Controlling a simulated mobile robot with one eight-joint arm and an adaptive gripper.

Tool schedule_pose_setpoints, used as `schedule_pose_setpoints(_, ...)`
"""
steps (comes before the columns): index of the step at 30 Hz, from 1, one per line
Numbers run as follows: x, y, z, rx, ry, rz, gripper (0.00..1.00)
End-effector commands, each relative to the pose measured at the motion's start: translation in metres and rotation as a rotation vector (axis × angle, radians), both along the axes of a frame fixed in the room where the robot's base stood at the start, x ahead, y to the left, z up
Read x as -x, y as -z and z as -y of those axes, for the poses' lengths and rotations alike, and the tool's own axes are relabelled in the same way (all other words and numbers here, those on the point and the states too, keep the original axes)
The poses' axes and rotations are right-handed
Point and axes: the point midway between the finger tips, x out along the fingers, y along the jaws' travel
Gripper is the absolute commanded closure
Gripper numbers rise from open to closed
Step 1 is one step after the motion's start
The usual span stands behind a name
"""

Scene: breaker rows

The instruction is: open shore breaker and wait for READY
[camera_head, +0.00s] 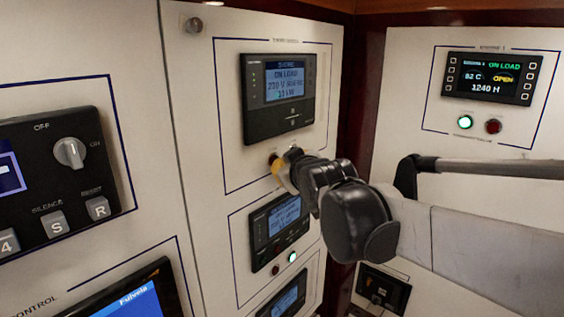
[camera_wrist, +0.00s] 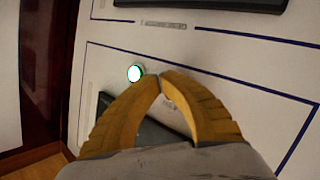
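The shore panel display (camera_head: 278,95) is on the wall in the head view. It reads SHORE, ON LOAD, 230 V and about 10 kW. A dark red button (camera_head: 273,158) shows below it, beside my fingertips. My gripper (camera_head: 280,166) is at the button row under this display, its yellow fingers pointing at the wall. In the wrist view my gripper's (camera_wrist: 161,78) fingertips meet, with nothing seen between them. A lit green button (camera_wrist: 135,73) is just left of the tips there. The fingers hide the wall behind them; I cannot tell whether they touch it.
A second panel (camera_head: 277,229) with red and lit green buttons is just below my gripper. An engine panel (camera_head: 491,78), reading ON LOAD and OPEN, is on the right wall. A grey rail (camera_head: 490,168) runs before that wall. A control panel (camera_head: 55,180) is at left.

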Motion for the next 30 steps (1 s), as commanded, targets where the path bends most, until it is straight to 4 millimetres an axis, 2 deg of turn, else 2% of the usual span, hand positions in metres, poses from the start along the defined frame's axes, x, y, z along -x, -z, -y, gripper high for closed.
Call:
schedule_pose_setpoints(19,-0.002,0.0,-0.003,0.0,0.0,0.0,1.0)
schedule_pose_setpoints(30,0.007,0.0,0.01,-0.002,0.001,0.0,1.0)
